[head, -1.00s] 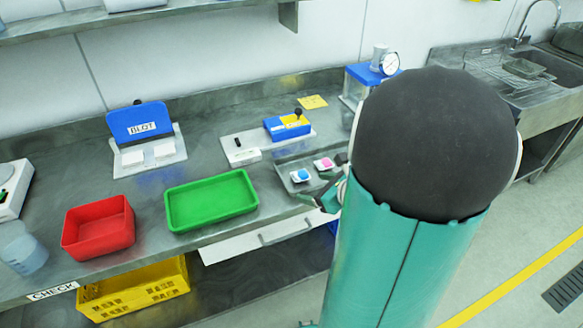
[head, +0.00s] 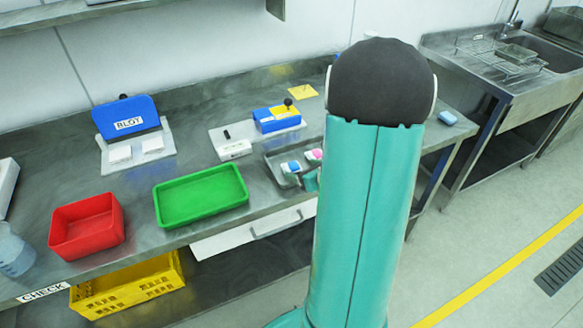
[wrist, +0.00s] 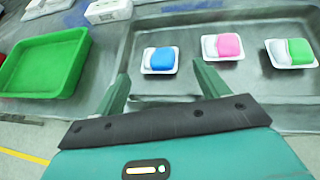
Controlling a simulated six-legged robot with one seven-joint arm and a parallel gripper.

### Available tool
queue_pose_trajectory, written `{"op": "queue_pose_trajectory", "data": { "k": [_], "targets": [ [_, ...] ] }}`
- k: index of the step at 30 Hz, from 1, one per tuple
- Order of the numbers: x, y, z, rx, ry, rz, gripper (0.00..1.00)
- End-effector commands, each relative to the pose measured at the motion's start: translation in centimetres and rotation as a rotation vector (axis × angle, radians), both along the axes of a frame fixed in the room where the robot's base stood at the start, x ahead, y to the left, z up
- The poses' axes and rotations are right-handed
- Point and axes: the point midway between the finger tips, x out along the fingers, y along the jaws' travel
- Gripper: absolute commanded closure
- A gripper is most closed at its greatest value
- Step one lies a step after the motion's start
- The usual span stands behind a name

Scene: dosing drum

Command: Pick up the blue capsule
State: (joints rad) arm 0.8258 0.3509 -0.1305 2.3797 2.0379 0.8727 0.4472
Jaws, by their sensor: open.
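The blue capsule (wrist: 159,58) lies in a small white holder on a grey metal tray (wrist: 265,106) in the wrist view. It also shows in the head view (head: 292,166), beside my arm. My gripper (wrist: 160,88) is open and empty, with its two green fingers apart. The blue capsule sits just beyond the fingertips, roughly between them, and nothing touches it that I can see. In the head view my arm hides most of the gripper and part of the tray.
A pink capsule (wrist: 228,46) and a green capsule (wrist: 290,53) sit in white holders right of the blue one. A green tray (head: 201,197) and red tray (head: 87,226) stand to the left. A blue-yellow device (head: 277,119) stands behind. Bare counter separates them.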

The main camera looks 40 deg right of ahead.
Motion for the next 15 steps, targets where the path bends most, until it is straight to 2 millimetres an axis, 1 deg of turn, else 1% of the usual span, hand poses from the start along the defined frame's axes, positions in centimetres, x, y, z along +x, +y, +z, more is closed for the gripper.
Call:
{"op": "queue_pose_trajectory", "data": {
  "k": [6, 9, 12, 15],
  "targets": [
    [3.0, -0.1, -1.6, 0.002, 0.0, 0.005, 0.27],
    [4.1, -0.3, -2.1, 0.0, 0.001, 0.004, 0.27],
    [4.6, -0.3, -2.3, -0.001, 0.0, 0.003, 0.27],
    [4.6, -0.3, -2.3, -0.001, -0.001, 0.003, 0.27]
  ]
}}
